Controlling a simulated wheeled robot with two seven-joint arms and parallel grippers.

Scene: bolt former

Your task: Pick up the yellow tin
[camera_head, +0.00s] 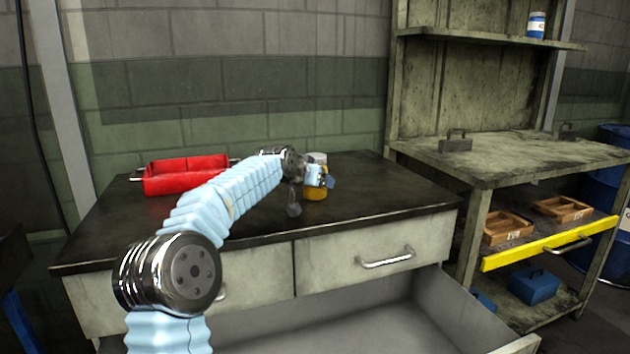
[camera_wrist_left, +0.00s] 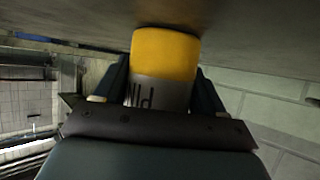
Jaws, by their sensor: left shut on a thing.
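The yellow tin (camera_head: 315,192) stands on the dark top of the drawer cabinet, near its middle right. Its lower part is yellow, and a pale top shows above my gripper. My left gripper (camera_head: 318,178) reaches it from the left and is shut around the tin. In the left wrist view the yellow tin (camera_wrist_left: 165,55) sits between the two fingers of my left gripper (camera_wrist_left: 160,95), with a grey band and dark lettering on it. The gripper hides part of the tin in the head view. I cannot tell whether it touches the cabinet top. My right gripper is not in view.
A red tray (camera_head: 186,176) stands at the back left of the cabinet top (camera_head: 390,200). A lower drawer (camera_head: 450,310) is pulled open in front. At right, a workbench (camera_head: 520,155) has a yellow-fronted drawer (camera_head: 550,243) open, holding wooden boxes (camera_head: 508,229).

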